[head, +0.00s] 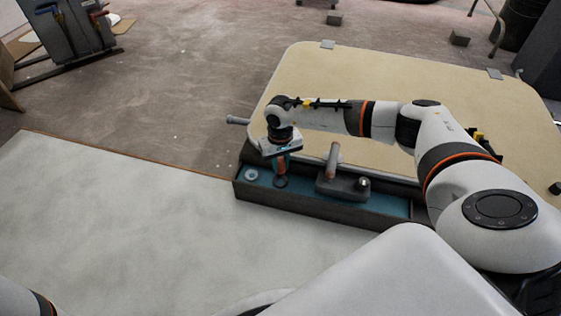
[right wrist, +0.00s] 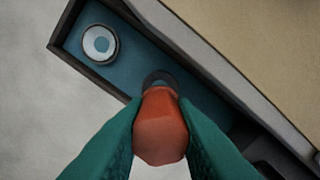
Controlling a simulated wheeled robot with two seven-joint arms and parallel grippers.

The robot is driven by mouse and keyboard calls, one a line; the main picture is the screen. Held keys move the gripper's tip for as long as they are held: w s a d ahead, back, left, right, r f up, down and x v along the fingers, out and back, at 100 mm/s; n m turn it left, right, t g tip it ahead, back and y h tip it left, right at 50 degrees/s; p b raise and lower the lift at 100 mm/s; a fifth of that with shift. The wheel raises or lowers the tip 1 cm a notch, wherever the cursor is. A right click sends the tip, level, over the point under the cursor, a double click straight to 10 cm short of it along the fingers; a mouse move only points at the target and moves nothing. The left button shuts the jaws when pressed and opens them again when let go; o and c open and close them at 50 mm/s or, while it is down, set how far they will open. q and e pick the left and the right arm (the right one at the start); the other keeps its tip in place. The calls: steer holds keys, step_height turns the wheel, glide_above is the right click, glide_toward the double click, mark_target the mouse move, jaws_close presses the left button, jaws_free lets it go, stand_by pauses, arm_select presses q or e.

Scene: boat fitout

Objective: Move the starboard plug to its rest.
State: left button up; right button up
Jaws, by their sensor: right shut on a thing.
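An orange-red plug handle (right wrist: 161,128) is between the teal fingers of my right gripper (head: 281,168), which is shut on it. In the head view only a small strip of the orange plug (head: 281,170) shows between the fingers. The gripper points down over the left part of a blue-lined tray (head: 308,205). A dark round piece (right wrist: 158,78) lies right at the plug's lower end; I cannot tell whether the plug is seated there or held just above. A white ring with a blue centre (head: 251,174) lies in the tray's left corner, apart from the plug. My left gripper is out of view.
A dark block (head: 345,188) with a pinkish upright handle (head: 333,160) and a silver knob (head: 364,183) stands in the tray, right of the gripper. A large beige panel (head: 400,80) lies behind. The pale surface (head: 130,220) at left is clear.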

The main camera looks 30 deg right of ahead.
mark_target(280, 173)
steer(key=shift+f, duration=0.1)
steer(key=shift+f+b, duration=1.9)
steer(key=shift+f, duration=0.55)
steer(key=o, duration=1)
steer(key=shift+o, duration=0.2)
